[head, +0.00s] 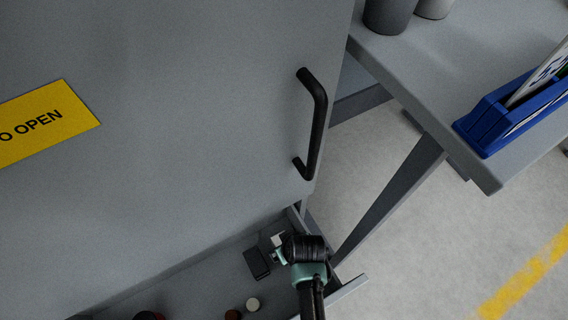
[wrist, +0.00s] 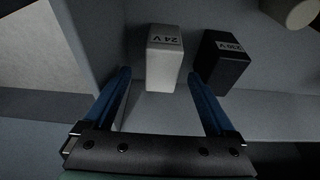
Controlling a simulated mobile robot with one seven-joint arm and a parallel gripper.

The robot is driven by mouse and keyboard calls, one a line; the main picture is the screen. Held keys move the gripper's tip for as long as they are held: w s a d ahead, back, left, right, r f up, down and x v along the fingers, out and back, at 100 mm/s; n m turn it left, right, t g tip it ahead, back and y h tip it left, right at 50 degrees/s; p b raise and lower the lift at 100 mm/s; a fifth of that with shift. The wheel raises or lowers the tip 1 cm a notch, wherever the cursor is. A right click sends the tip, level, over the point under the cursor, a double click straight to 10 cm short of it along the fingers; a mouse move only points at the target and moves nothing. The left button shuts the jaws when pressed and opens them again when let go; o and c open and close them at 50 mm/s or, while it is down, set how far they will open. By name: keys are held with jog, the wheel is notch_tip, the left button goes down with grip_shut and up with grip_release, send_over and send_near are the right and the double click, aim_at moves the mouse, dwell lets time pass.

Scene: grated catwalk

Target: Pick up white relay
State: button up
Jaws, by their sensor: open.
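The white relay (wrist: 163,62), a pale block marked "24 V", stands in the wrist view just beyond and between my fingertips. In the head view the white relay (head: 277,239) is a small pale patch, partly hidden by my gripper. My gripper (wrist: 158,76) is open and empty, with one blue finger on each side of the relay's near end. In the head view my gripper (head: 278,254) is small and partly covered by my wrist.
A black relay (wrist: 222,62) stands close to the right of my right finger. A pale cylinder (head: 253,304) and a brown one (head: 233,314) are on the same shelf. A grey door (head: 190,120) with a black handle (head: 318,125) is above. A table (head: 450,70) stands right.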

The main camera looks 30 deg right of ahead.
jog(key=b+x, duration=0.2)
jog(key=x, duration=0.1)
jog(key=shift+w+a+f, duration=0.1)
jog(key=shift+f, duration=0.15)
jog(key=shift+r, duration=0.1)
jog(key=shift+c, duration=0.3)
grip_shut()
